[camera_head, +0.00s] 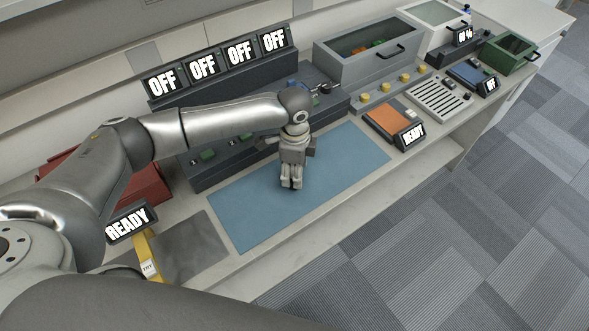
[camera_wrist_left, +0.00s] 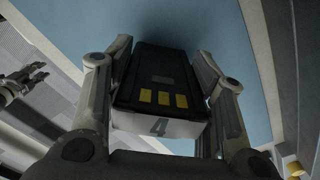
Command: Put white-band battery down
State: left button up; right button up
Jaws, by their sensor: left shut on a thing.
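My left gripper (camera_head: 291,185) is over the blue mat (camera_head: 240,215) and points down at it. In the left wrist view, the left gripper (camera_wrist_left: 165,90) is shut on the white-band battery (camera_wrist_left: 160,65), a dark block with yellow contacts and a white end band marked 4. The battery sits between both fingers, and a dark shadow falls on the mat by its far end. I cannot tell whether it touches the mat. In the head view the gripper mostly hides the battery. My right gripper (camera_wrist_left: 25,82) shows small at the left of the left wrist view, its fingers apart.
Behind the mat stands a dark rack (camera_head: 205,175) with several OFF displays (camera_head: 240,52) above. A grey drawer box (camera_head: 365,60) and an orange pad (camera_head: 388,122) marked READY are to the right. A grey mat (camera_head: 190,248) lies left. The blue mat around the gripper is clear.

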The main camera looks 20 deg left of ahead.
pick_arm(q)
jog(key=shift+w+r+b, duration=0.1)
jog(key=shift+r+b, duration=0.2)
jog(key=shift+r, duration=0.35)
jog(key=s+r+b, duration=0.2)
jog(key=s+r, duration=0.9)
jog(key=s, duration=0.3)
jog(key=shift+r, duration=0.3)
jog(key=shift+s+a, duration=0.1)
jog(key=a+n, duration=0.1)
jog(key=n, duration=0.4)
jog(key=a+n, duration=0.1)
jog(key=n, duration=0.5)
jog(key=a+n, duration=0.2)
jog(key=n, duration=0.3)
jog(key=shift+r+n, duration=0.25)
jog(key=shift+n, duration=0.05)
jog(key=shift+d, duration=0.1)
